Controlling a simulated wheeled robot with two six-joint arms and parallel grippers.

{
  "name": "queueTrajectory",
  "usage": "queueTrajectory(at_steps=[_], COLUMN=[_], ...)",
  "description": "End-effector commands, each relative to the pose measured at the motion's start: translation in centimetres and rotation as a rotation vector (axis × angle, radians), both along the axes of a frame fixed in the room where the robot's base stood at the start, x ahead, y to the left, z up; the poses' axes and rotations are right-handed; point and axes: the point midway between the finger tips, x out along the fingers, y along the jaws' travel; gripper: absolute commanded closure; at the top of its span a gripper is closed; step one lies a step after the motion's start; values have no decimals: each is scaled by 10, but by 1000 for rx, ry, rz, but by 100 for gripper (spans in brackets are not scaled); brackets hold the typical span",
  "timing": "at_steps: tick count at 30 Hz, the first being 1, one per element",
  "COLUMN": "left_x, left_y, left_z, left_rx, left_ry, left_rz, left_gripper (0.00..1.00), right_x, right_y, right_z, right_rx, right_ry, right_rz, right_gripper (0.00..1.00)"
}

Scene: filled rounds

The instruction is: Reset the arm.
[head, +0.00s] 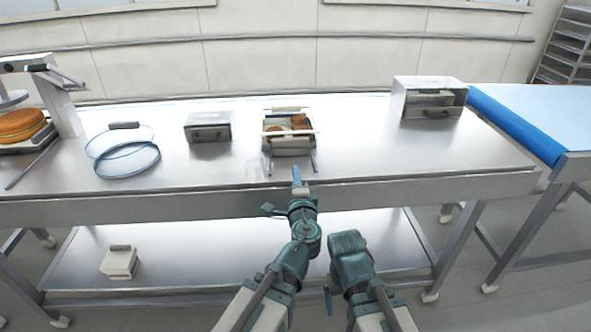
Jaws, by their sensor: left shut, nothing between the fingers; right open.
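My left arm reaches forward to the table's front edge. Its gripper (297,177) is shut and empty, just in front of a small metal tray (290,149) and apart from it. The tray holds brown rounds (299,121), with a light bar lying across it. My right arm is folded back in front of the table, lower and to the right. Its gripper (329,301) points down beside the forearm and is largely hidden; it is open, and I see nothing held in it.
The steel table (385,155) also bears blue hoops (125,158), a grey box (208,126), a larger metal box (430,98) and, at left, a stand with a golden round (20,125). A white box (119,262) sits on the lower shelf. The table's right front is clear.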

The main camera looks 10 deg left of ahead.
Motion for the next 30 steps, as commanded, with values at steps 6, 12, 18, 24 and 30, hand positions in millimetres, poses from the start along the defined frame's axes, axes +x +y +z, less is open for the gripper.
queueTrajectory(at_steps=[6,12,18,24,30], left_x=[-1,-2,-23,-82,-159], left_y=[0,4,39,47,10], left_z=[0,-1,-28,-94,-138], left_rx=[0,-29,-302,-649,-880], left_ry=[0,10,140,448,825], left_rz=[0,21,236,532,745], left_gripper=[100,100,100,100,100], right_x=[0,0,0,0,0], right_y=[0,0,0,0,0], right_z=[0,3,22,45,62], right_rx=[0,0,0,0,0], right_ry=[0,0,0,0,0], right_rz=[0,0,0,0,0], right_gripper=[11,11,11,11,11])
